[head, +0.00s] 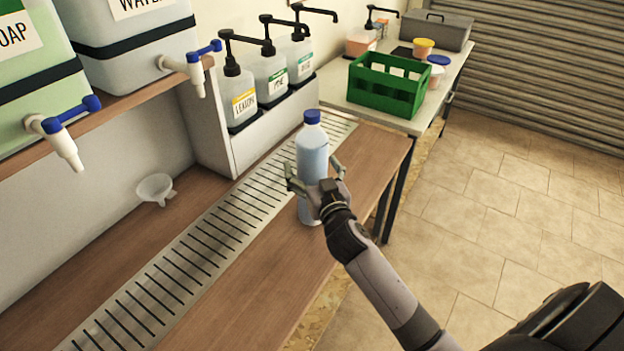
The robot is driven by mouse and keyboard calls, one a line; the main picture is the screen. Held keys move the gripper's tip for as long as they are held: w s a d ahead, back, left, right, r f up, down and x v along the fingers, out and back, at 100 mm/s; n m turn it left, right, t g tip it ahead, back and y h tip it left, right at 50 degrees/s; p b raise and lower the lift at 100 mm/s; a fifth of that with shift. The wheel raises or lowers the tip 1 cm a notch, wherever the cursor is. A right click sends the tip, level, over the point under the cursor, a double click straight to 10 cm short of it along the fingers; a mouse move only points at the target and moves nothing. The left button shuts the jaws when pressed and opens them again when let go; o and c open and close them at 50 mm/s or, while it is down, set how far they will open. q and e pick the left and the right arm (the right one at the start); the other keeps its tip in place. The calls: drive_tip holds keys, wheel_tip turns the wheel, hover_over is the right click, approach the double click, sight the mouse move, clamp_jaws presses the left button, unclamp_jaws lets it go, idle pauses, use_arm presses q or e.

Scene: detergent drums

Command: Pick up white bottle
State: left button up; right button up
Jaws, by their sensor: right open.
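The white bottle (312,155) is pale, slightly bluish, with a blue cap, and stands upright on the wooden counter at the edge of the metal drain grate. My right gripper (314,172) is at the bottle's middle, its fingers open on either side of it. I cannot tell whether the fingers touch the bottle. The gripper hides part of the bottle's lower right side. My left gripper is not in view.
Several pump bottles (270,77) stand on a ledge behind. Drums with blue-handled taps (190,68) sit on a shelf at left. A funnel (155,188) lies below. A green crate (386,88) stands on the far table. The grate's (190,265) near part is clear.

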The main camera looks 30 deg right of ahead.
drive_tip(key=shift+c, duration=0.4)
drive_tip(key=c, duration=1.9)
drive_tip(key=shift+r, duration=0.2)
clamp_jaws()
